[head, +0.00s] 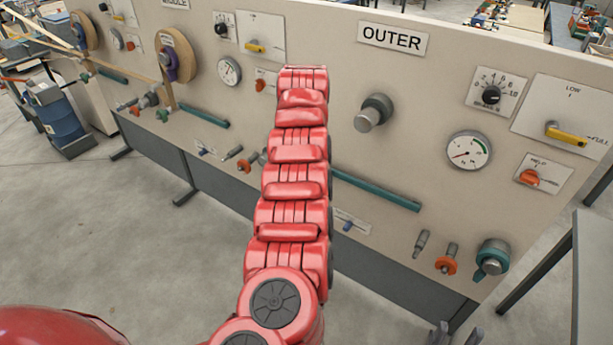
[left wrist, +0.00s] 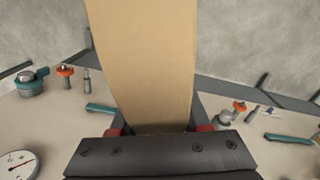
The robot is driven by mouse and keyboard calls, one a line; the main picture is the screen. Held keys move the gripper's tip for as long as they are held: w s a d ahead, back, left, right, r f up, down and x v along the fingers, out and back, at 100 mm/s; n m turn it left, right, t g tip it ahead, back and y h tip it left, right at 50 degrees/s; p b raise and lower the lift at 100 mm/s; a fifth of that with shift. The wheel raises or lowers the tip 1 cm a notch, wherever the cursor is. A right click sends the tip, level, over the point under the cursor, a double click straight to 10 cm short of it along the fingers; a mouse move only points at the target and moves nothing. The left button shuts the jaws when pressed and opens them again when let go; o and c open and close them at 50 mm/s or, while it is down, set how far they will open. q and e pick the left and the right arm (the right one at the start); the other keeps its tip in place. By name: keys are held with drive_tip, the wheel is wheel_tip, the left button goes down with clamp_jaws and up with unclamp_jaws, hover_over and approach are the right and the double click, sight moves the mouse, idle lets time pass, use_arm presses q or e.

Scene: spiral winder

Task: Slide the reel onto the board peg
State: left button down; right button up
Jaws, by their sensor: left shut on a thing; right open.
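The left wrist view shows a wide tan reel (left wrist: 142,65), seen along its rim. My left gripper (left wrist: 160,130) is shut on it, with a finger at each side. In the head view my red left arm hides both this gripper and the reel. The grey board peg (head: 372,113) sticks out of the panel below the OUTER label, right of my arm, and is bare. I cannot tell how far the reel is from it. My right gripper (head: 456,335) shows only its dark fingertips at the bottom edge, apart and empty, below the board.
The board (head: 400,75) carries a gauge (head: 469,151), a teal bar (head: 376,190), small knobs and a teal roller (head: 492,258). Two mounted tan reels (head: 178,58) sit further left. A grey table edge (head: 575,270) stands at the right. The floor in front is clear.

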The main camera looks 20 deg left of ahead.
use_arm(q)
wheel_tip(320, 180, up, 10)
drive_tip(key=p, duration=0.9)
drive_tip(key=shift+w+r, duration=0.1)
drive_tip(key=shift+r, duration=0.05)
drive_tip(key=shift+w+a+f, duration=0.2)
drive_tip(key=shift+a, duration=0.05)
drive_tip(key=shift+w+r, duration=0.4)
drive_tip(key=shift+w, duration=0.2)
drive_tip(key=shift+w+r, duration=0.15)
drive_tip(key=shift+w, duration=0.6)
drive_tip(key=shift+r, duration=0.1)
drive_tip(key=shift+w+d, duration=0.1)
drive_tip(key=shift+d, duration=0.1)
drive_tip(key=shift+a, duration=0.1)
